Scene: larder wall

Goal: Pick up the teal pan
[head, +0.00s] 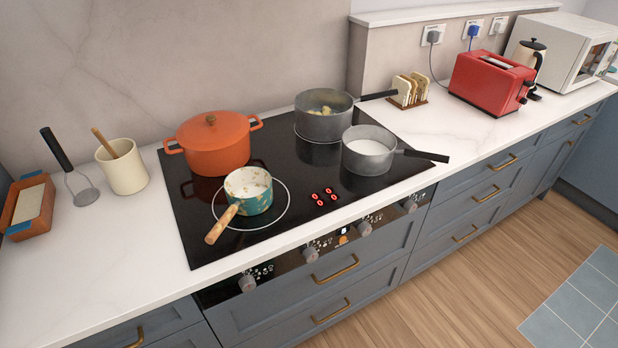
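The teal pan (257,202) is a small saucepan with pale speckles, a cream inside and a wooden handle (221,224). It stands upright on the front left ring of the black hob (300,240) in the head view. Its handle points toward the front left, to the hob's front edge. My gripper is not in view.
An orange lidded pot (212,150) stands close behind the teal pan. Two grey pans, one at the back (324,121) and one at front right (369,156), share the hob. Counter left of the hob is clear near the front. A red toaster (488,84) stands right.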

